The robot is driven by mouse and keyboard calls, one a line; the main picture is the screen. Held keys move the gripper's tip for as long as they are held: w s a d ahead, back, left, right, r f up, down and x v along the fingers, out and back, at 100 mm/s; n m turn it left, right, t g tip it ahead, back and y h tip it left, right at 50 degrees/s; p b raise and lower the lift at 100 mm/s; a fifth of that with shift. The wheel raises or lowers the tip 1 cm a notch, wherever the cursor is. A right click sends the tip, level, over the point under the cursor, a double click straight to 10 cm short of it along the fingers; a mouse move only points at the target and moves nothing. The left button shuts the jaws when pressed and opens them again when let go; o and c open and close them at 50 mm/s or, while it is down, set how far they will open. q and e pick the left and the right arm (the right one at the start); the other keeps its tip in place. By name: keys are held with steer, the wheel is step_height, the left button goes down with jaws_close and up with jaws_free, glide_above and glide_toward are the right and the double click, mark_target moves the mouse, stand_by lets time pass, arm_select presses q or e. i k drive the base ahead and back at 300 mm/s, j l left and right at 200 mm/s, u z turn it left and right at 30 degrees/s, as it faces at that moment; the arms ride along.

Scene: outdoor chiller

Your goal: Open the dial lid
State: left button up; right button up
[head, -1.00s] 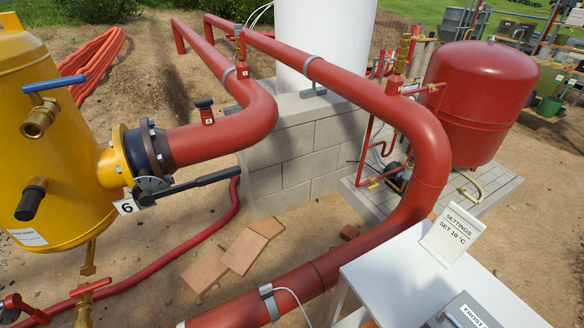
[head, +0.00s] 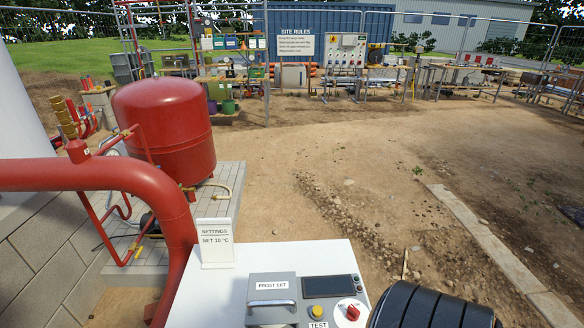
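A grey box labelled FROST SET (head: 272,288) stands on the white table (head: 190,290) at the bottom middle of the head view. Its lid looks closed, with a metal handle (head: 271,303) across the front. No dial shows under it. To its right are a dark display, a yellow button (head: 317,311) marked TEST and a red knob (head: 352,312) on a white plate. A sign (head: 216,242) reading SETTINGS, SET 10 °C stands at the table's back left. Neither of my grippers is in view.
A thick red pipe (head: 130,178) bends down along the table's left side. A red tank (head: 165,130) stands behind on paving. A black ribbed cylinder (head: 430,308) is at the bottom right, close to the table. Open dirt ground lies to the right.

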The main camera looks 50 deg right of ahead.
mark_target(272, 298)
steer(key=z, duration=1.3)
steer(key=k+l+u, duration=0.15)
steer(key=l, duration=0.4)
steer(key=l+u, duration=0.2)
steer(key=l, duration=0.4)
